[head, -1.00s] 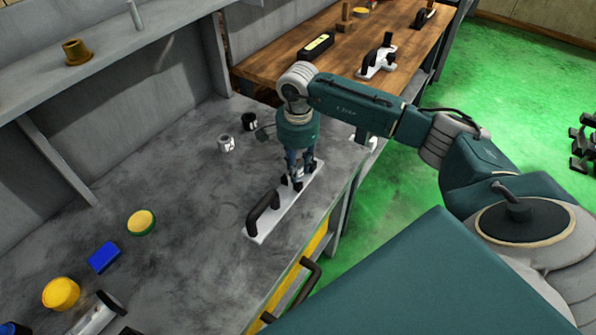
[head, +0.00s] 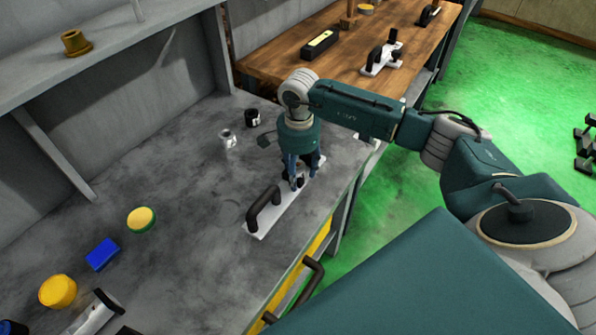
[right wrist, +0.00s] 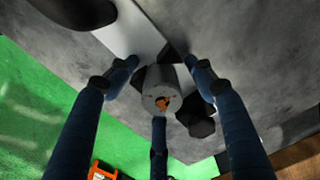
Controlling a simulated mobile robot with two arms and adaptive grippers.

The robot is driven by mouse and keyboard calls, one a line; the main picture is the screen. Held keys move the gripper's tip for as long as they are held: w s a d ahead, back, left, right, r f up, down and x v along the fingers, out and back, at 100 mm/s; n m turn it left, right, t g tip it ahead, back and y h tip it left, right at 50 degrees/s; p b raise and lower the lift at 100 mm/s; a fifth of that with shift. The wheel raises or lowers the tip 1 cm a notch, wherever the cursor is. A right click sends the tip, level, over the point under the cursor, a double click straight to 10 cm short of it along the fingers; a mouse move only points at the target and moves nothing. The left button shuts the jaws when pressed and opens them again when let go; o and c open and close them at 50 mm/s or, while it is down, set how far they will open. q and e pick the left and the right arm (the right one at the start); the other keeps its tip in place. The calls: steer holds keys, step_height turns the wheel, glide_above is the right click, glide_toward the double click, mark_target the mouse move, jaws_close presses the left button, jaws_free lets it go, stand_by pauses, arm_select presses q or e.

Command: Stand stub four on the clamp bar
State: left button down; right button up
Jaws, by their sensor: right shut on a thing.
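The clamp bar (head: 262,232) is a white bar with a dark arched handle (head: 262,205), lying near the front edge of the grey bench. My right gripper (head: 300,183) points down over the bar's far end. In the right wrist view, its blue fingers are shut around a grey cylindrical stub (right wrist: 157,83) with an orange-brown mark on its end face; I cannot read the mark. The white bar (right wrist: 132,32) shows beyond the stub. Whether the stub touches the bar is hidden. My left gripper is not in view.
A pale stub (head: 228,138) and a black one (head: 252,118) stand behind the bar. A black knob-like piece (right wrist: 197,122) is close beside the held stub. The bench middle is clear.

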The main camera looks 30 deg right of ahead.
mark_target(300, 164)
steer(key=shift+s+d+f, duration=0.2)
steer(key=shift+s+f, duration=0.05)
steer(key=shift+f, duration=0.1)
steer(key=shift+d+r+p, duration=0.1)
steer(key=shift+r+p, duration=0.3)
steer(key=shift+p, duration=0.1)
steer(key=shift+r+p, duration=0.45)
steer(key=shift+p, duration=0.05)
steer(key=shift+w+d+r+b, duration=0.25)
steer(key=shift+r+b, duration=0.3)
steer(key=shift+b, duration=0.15)
steer(key=r, duration=0.3)
steer(key=r+b, duration=0.1)
steer(key=r, duration=0.2)
steer(key=r+b, duration=0.1)
steer(key=r, duration=0.3)
steer(key=shift+a, duration=0.25)
steer(key=shift+r, duration=0.4)
steer(key=shift+s, duration=0.1)
